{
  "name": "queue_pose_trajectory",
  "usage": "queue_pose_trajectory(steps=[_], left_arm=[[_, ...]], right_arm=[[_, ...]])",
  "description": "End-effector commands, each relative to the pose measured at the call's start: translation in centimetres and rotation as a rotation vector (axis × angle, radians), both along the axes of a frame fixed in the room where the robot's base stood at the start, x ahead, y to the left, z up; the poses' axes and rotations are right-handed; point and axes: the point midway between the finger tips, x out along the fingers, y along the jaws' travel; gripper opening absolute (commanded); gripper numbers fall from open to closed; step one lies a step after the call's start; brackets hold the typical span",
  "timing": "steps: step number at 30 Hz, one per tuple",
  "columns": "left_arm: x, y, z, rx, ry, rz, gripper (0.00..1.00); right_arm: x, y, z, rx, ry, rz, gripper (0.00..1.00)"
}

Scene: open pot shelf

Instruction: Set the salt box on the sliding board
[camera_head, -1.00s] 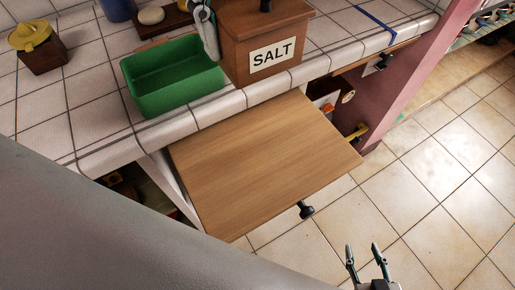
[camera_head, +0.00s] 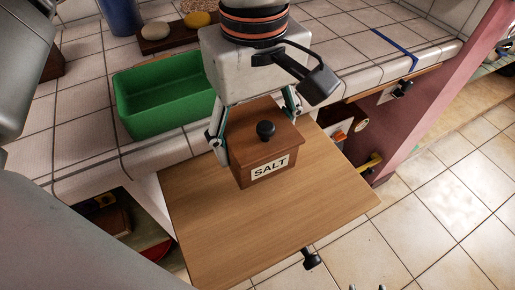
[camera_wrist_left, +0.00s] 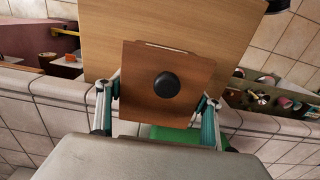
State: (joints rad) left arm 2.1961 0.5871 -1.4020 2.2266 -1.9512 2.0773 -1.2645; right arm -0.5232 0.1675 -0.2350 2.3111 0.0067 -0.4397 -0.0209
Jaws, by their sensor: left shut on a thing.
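The salt box (camera_head: 262,160) is brown wood with a black lid knob and a white SALT label. It is upright over the middle of the light wooden sliding board (camera_head: 235,225); I cannot tell whether its base touches the wood. My left gripper (camera_head: 256,140) is shut on the box, with a finger on each of two opposite sides. In the left wrist view the box's lid (camera_wrist_left: 195,78) lies between the fingers, with the board (camera_wrist_left: 190,25) beyond it. My right gripper (camera_head: 366,287) shows only its fingertips at the bottom edge, apart and empty.
A green tub (camera_head: 165,95) stands on the tiled counter (camera_head: 80,130), left of my left gripper. A blue container (camera_head: 120,15) and a board with round items (camera_head: 178,38) are behind it. The board juts out from under the counter over open floor (camera_head: 450,190).

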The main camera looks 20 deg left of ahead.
Motion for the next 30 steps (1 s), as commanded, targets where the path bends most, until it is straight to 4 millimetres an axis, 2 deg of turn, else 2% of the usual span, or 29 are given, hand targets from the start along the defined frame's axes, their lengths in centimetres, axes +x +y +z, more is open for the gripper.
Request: queue_pose_trajectory(steps=[9,15,21,22,24,30], left_arm=[[0.0,0.0,-4.1,-0.001,0.006,0.000,0.28],[0.0,0.0,-3.9,-0.001,-0.001,0.001,0.28],[0.0,0.0,-4.3,0.000,0.000,0.001,0.28],[0.0,0.0,-4.3,0.001,0.001,0.001,0.68],[0.0,0.0,-4.3,0.001,0.001,0.001,0.82],[0.0,0.0,-4.3,0.001,0.001,0.001,0.82]], right_arm=[[-0.5,1.0,-0.4,0.034,0.009,-0.001,0.40],[0.2,1.1,0.7,0.043,-0.016,-0.004,0.40],[0.2,1.1,0.5,0.041,-0.012,-0.005,0.40],[0.2,1.1,0.5,0.042,-0.012,-0.004,0.40],[0.1,1.1,0.4,0.041,-0.011,-0.004,0.40],[0.1,1.1,0.3,0.040,-0.007,-0.005,0.40]])
